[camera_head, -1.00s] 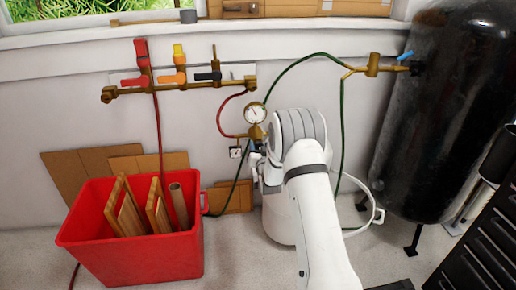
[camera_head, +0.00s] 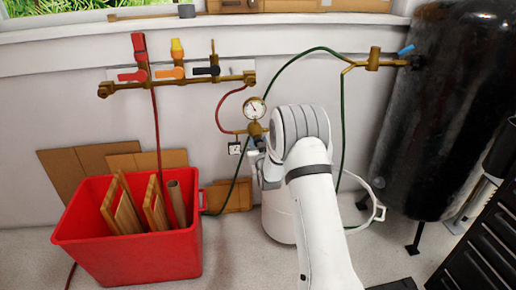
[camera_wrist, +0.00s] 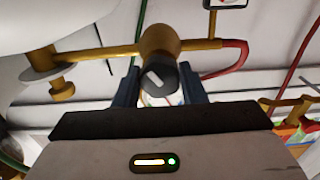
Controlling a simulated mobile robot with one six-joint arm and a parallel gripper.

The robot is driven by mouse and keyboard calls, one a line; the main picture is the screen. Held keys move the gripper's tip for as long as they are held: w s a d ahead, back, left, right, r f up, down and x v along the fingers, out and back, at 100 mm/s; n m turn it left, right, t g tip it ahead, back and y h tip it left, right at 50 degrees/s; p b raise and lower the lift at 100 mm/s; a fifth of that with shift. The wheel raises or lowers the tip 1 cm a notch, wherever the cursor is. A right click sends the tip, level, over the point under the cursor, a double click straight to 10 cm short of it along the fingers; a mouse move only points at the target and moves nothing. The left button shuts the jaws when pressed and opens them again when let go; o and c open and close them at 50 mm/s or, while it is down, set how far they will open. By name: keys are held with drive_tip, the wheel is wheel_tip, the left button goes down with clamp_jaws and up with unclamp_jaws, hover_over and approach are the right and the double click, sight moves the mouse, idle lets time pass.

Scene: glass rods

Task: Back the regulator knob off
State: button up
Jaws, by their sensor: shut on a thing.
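The brass regulator (camera_head: 256,130) sits on the wall line, with its round white-faced pressure gauge (camera_head: 255,109) above it. In the wrist view the regulator's brass body (camera_wrist: 159,40) carries a dark round knob (camera_wrist: 157,80) with a pale mark slanting across its end. My gripper (camera_wrist: 160,92) has one blue-grey finger on each side of the knob and is shut on it. In the head view my white arm hides most of the gripper and the knob.
A brass manifold (camera_head: 180,86) with coloured valve handles is on the wall to the left. A red crate (camera_head: 130,254) with boards stands below it. A black tank (camera_head: 440,120) stands at the right. A green hose (camera_head: 342,130) hangs beside my arm.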

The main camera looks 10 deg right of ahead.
drive_tip(key=n+b, duration=0.6)
drive_tip(key=shift+a+f, duration=0.1)
drive_tip(key=shift+f, duration=0.1)
drive_tip(key=n+b, duration=0.3)
drive_tip(key=n, duration=0.2)
drive_tip(key=shift+r, duration=0.15)
idle(0.3)
drive_tip(key=o, duration=1)
drive_tip(key=shift+s+p, duration=0.75)
drive_tip(key=shift+s, duration=3.15)
